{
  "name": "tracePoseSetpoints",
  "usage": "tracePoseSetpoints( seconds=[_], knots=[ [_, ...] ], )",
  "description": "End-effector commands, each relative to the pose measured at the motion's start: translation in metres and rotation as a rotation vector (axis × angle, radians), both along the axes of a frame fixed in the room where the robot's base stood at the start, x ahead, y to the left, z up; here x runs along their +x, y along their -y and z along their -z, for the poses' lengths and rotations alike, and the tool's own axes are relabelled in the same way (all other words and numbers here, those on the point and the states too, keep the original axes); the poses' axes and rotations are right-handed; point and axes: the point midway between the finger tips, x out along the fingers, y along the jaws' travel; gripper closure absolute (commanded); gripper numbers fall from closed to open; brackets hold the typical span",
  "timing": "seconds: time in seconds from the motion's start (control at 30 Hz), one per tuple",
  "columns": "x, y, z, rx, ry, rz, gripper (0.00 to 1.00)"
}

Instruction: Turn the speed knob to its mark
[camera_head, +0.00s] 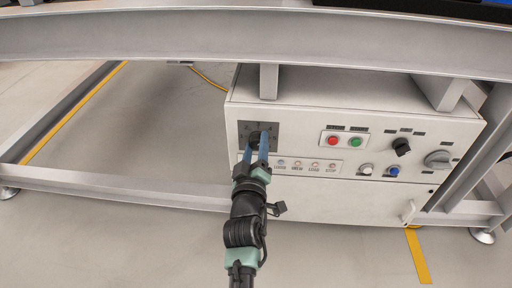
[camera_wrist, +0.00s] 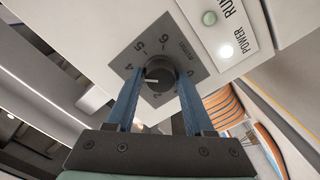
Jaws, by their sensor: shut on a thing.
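The speed knob (camera_wrist: 159,74) is a round black knob with a white pointer line, set on a grey dial plate (camera_wrist: 190,48) with numbers around it. In the wrist view its pointer lies toward the left of the picture, slightly below level. My gripper (camera_wrist: 158,82) has its two blue fingers on either side of the knob, shut on it. In the head view my gripper (camera_head: 259,143) reaches up to the dial plate (camera_head: 271,127) at the left of the white control box, and its fingers mostly hide the knob. I cannot make out a separate target mark.
The white control box (camera_head: 310,102) carries red (camera_head: 333,141) and green (camera_head: 355,142) buttons, a black selector (camera_head: 401,146) and a grey rotary switch (camera_head: 437,159). A row of small lamps (camera_head: 314,165) lies right of my fingers. A metal beam (camera_head: 200,35) crosses above.

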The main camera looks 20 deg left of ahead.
Motion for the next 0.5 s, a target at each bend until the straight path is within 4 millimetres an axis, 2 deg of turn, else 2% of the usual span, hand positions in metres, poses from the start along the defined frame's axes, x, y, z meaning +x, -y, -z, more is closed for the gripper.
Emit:
tracePoseSetpoints(
  seconds=[0.5],
  knots=[
    [-0.0002, 0.0003, 0.0011, 0.461, -0.134, 0.0, 1.0]
  ],
)
